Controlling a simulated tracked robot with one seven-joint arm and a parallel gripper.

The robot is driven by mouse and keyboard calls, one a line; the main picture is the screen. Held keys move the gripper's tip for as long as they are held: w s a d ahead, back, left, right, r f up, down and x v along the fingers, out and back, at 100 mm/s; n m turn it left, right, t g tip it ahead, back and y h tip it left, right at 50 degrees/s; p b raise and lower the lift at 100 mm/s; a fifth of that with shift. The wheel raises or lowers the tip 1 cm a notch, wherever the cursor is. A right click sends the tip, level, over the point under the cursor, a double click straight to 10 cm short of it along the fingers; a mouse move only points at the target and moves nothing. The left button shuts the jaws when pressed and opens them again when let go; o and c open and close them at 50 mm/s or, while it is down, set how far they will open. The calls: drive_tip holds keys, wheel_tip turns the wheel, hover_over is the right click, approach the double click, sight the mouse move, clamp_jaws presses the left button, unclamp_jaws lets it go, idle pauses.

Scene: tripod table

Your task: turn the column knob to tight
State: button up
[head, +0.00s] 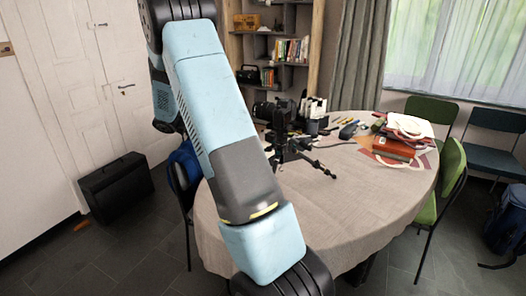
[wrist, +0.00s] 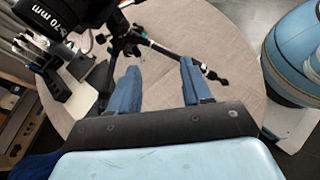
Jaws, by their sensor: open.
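A small black tripod (head: 288,146) stands on the round table, with its legs spread. It also shows at the top of the wrist view (wrist: 128,30), with one leg reaching right. I cannot clearly pick out the column knob; small teal parts show near the tripod's hub. My gripper (wrist: 160,78) is open and empty, its two blue fingers apart. In the wrist view the fingers point toward the tripod, whose hub is ahead of them and left of centre. No contact shows. My gripper does not show in the head view.
The table (head: 330,225) has a beige cloth, bare in front. A large lens (wrist: 68,22) is at the wrist view's upper left. Books and papers (head: 402,140) lie at the table's right. Chairs stand around, including a green one (head: 450,180); a black case (head: 117,187) is at left.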

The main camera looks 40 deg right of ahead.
sight(271, 149)
drive_tip(key=w+d+f+n+g+h, duration=0.2)
drive_tip(key=w+d+f+n+h, duration=0.3)
drive_tip(key=f, duration=0.5)
drive_tip(key=s+d+m, duration=0.1)
drive_tip(key=s+d, duration=0.5)
drive_tip(key=d, duration=0.5)
drive_tip(key=shift+d, duration=0.25)
clamp_jaws()
